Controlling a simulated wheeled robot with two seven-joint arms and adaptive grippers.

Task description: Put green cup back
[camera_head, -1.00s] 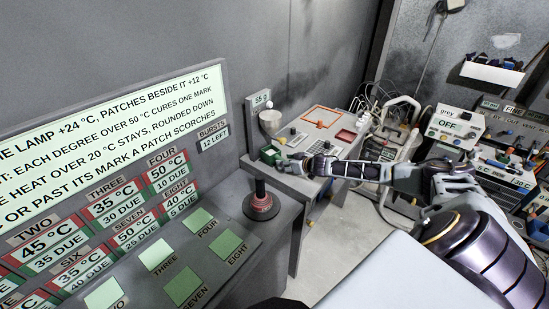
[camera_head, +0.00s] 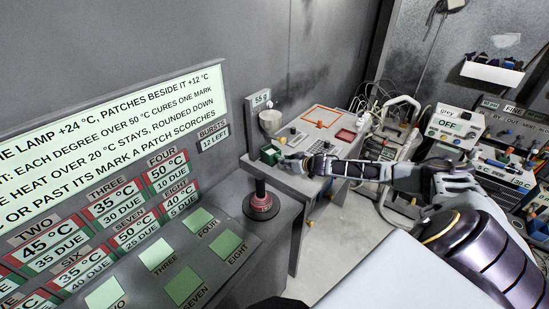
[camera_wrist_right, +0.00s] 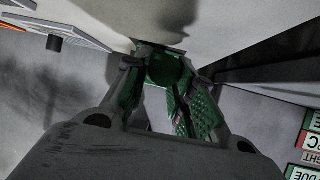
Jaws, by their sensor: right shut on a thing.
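The green cup (camera_head: 269,154) is at the left end of the grey bench, below a pale bowl-like vessel (camera_head: 270,121). My right gripper (camera_head: 281,160) reaches it from the right, with the arm stretched low over the bench. In the right wrist view the cup (camera_wrist_right: 167,68) shows as a dark green round shape between the fingertips of my right gripper (camera_wrist_right: 165,85), which is shut on it. I cannot tell whether the cup touches the surface under it. My left gripper is not in view.
A "55 g" display (camera_head: 261,99) is on the wall above the vessel. A black post with a red-banded base (camera_head: 261,205) stands on the nearer panel. An orange-framed plate (camera_head: 322,117) and a red-rimmed tray (camera_head: 346,136) lie on the bench beyond my arm.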

